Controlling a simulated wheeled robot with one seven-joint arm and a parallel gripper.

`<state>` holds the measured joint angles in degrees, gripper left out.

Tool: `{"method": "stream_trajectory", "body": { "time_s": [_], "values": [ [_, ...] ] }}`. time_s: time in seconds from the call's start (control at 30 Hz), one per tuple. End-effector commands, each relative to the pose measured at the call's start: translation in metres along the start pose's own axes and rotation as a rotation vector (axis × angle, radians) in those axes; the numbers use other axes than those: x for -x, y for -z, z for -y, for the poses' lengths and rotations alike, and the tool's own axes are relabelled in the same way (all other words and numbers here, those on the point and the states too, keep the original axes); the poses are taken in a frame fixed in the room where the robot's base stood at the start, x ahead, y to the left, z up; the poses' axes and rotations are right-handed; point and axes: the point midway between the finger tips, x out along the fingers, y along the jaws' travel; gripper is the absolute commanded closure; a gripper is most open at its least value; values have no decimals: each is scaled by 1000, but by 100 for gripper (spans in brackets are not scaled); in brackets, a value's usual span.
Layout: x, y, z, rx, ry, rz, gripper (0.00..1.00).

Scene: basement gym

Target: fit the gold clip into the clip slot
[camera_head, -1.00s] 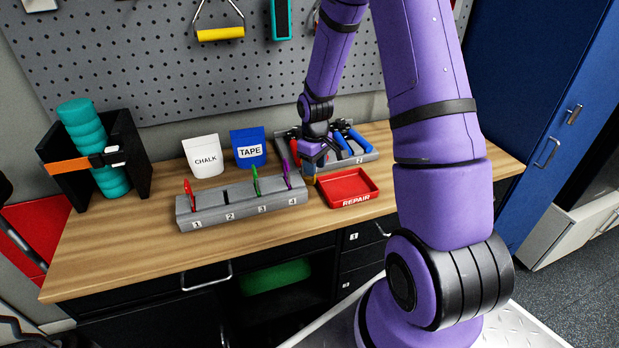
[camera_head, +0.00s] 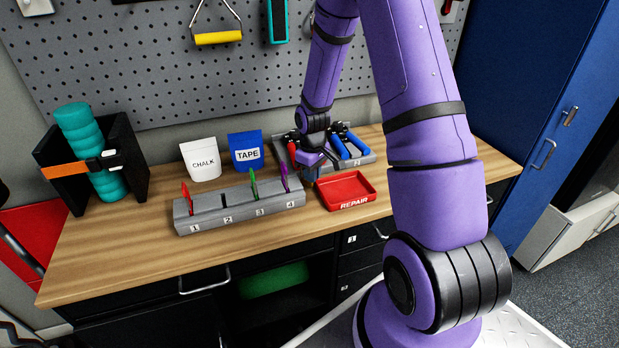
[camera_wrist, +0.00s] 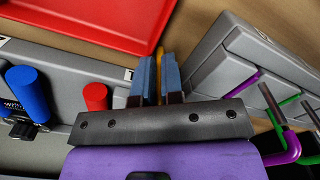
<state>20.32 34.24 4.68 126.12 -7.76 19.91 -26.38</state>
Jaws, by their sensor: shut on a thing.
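My gripper (camera_head: 313,172) is over the bench between the slotted rack and the red repair tray. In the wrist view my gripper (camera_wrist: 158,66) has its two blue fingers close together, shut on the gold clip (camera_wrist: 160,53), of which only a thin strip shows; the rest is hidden. In the head view I cannot make the clip out. The grey clip rack (camera_head: 240,213) has slots numbered 1 to 4. A red clip (camera_head: 187,197) stands in slot 1, a green one (camera_head: 254,186) in 3 and a purple one (camera_head: 285,178) in 4. Slot 2 (camera_head: 226,200) is empty.
The red repair tray (camera_head: 347,204) is just right of my gripper. A grey tool holder (camera_head: 367,159) with blue and red handles stands behind. A chalk bag (camera_head: 200,160) and tape bag (camera_head: 247,150) stand behind the rack. Bench in front of the rack is clear.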

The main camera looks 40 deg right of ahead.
Motion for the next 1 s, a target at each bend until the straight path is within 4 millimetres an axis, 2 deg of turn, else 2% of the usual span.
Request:
{"method": "stream_trajectory", "body": {
  "time_s": [0.17, 0.6, 0.87, 1.0],
  "values": [
    [15, 1, 0, 0, -2, -4, 100],
    [86, 0, 0, 0, -2, -3, 100],
    [100, 0, 0, 0, 0, -1, 100],
    [103, 9, 5, 17, 0, -1, 100]
  ]
}}
